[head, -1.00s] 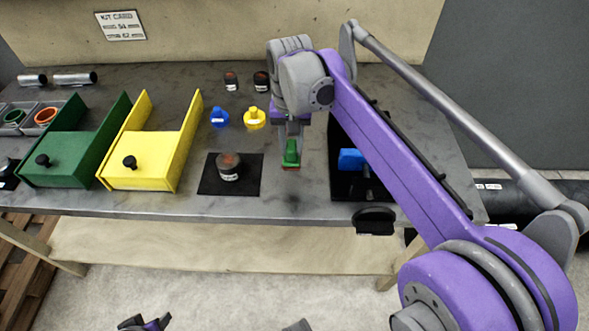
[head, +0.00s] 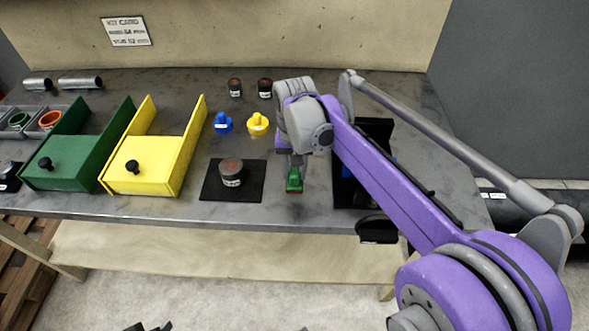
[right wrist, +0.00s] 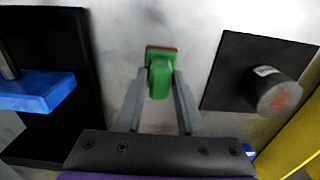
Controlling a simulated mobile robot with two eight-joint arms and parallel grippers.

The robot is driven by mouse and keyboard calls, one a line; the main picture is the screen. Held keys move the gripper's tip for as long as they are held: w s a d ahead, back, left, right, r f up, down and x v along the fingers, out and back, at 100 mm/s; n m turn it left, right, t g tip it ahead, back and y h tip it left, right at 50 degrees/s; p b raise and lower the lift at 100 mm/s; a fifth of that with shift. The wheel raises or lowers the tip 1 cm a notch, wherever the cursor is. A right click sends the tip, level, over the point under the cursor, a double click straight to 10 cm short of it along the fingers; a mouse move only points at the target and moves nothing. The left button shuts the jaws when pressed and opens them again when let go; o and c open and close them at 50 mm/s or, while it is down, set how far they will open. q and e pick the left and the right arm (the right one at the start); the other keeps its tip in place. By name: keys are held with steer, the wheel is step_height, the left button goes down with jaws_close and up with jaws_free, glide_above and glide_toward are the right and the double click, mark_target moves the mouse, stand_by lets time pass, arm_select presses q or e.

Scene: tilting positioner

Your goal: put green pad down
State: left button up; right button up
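The green pad (head: 294,182) has a green grip on top and a red underside. It is at the front part of the grey table, between the black mat and the black tray. My right gripper (head: 292,165) points down at it. In the right wrist view the two fingers (right wrist: 160,80) press on both sides of the green grip (right wrist: 160,77). The red edge shows above a bare grey surface; I cannot tell whether it touches. Only dark tips, possibly of my left gripper (head: 148,326), show at the bottom edge of the head view.
A dark round weight (head: 232,172) sits on the black mat (head: 212,186) to the left. The black tray (head: 345,194) is to the right, with a blue piece (right wrist: 40,95). Blue (head: 223,122) and yellow (head: 258,123) knobs stand behind. Yellow (head: 150,178) and green (head: 62,175) boxes stand farther left.

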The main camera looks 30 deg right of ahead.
mark_target(295, 170)
steer(key=shift+o, duration=1.1)
step_height(295, 170, up, 12)
steer(key=p, duration=0.1)
steer(key=shift+r, duration=0.2)
steer(key=shift+p, duration=0.3)
steer(key=s+a+f+n+t+p, duration=0.2)
steer(key=s+a+f+n, duration=0.1)
steer(key=s+f, duration=0.3)
steer(key=s+a+f+n+t+p, duration=0.2)
steer(key=s+a+f+n+t, duration=0.1)
steer(key=s+f, duration=0.4)
steer(key=shift+s+a+f+p, duration=0.25)
steer(key=shift+s+a+p, duration=0.15)
steer(key=shift+s, duration=0.85)
